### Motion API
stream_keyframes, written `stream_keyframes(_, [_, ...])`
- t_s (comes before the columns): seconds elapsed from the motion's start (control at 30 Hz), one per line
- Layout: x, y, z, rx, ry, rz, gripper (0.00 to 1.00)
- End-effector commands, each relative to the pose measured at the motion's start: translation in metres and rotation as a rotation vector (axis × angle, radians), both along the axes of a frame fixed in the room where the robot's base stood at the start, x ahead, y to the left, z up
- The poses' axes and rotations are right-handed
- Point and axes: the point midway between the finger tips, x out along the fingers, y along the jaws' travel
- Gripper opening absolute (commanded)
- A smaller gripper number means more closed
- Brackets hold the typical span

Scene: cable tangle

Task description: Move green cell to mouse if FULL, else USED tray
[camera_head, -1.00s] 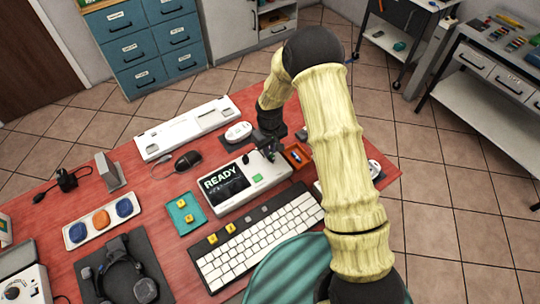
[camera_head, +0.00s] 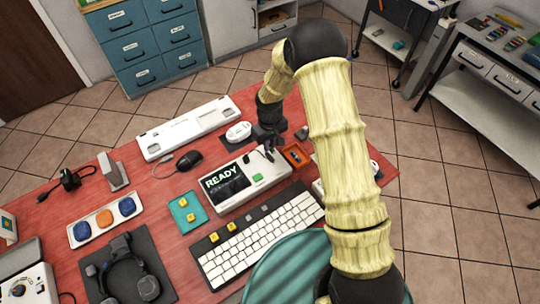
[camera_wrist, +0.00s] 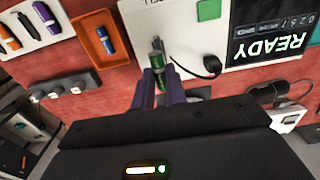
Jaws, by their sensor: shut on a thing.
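In the wrist view my gripper (camera_wrist: 163,92) is shut on a green cell (camera_wrist: 160,73), which stands out between the fingertips over the edge of the white tester (camera_wrist: 180,25). I cannot tell whether the cell touches the tester. The tester screen (camera_head: 224,183) reads READY. In the head view my gripper (camera_head: 270,146) is at the tester's far right end, and the cell is too small to make out. An orange tray (camera_head: 296,156) is just right of it; in the wrist view it holds a blue cell (camera_wrist: 106,39).
A white keyboard (camera_head: 262,236) lies in front of the tester, and a teal tray (camera_head: 187,213) with yellow keycaps to its left. A long white bar-like case (camera_head: 186,128) lies at the back.

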Motion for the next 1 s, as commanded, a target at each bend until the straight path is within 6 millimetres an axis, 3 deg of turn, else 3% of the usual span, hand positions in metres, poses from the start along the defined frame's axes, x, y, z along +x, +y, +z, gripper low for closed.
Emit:
stream_keyframes(0.17, [0.000, -0.005, 0.000, -0.001, 0.001, -0.015, 0.01])
stream_keyframes(0.27, [-0.003, -0.023, 0.000, -0.001, 0.003, -0.075, 0.00])
stream_keyframes(0.5, [-0.023, -0.107, 0.004, 0.002, 0.005, -0.387, 0.00])
stream_keyframes(0.63, [-0.037, -0.143, 0.006, 0.001, 0.002, -0.535, 0.00])
stream_keyframes(0.77, [-0.043, -0.157, 0.006, -0.001, 0.001, -0.597, 0.00])
stream_keyframes(1.0, [-0.043, -0.156, 0.006, 0.000, 0.000, -0.597, 0.00])
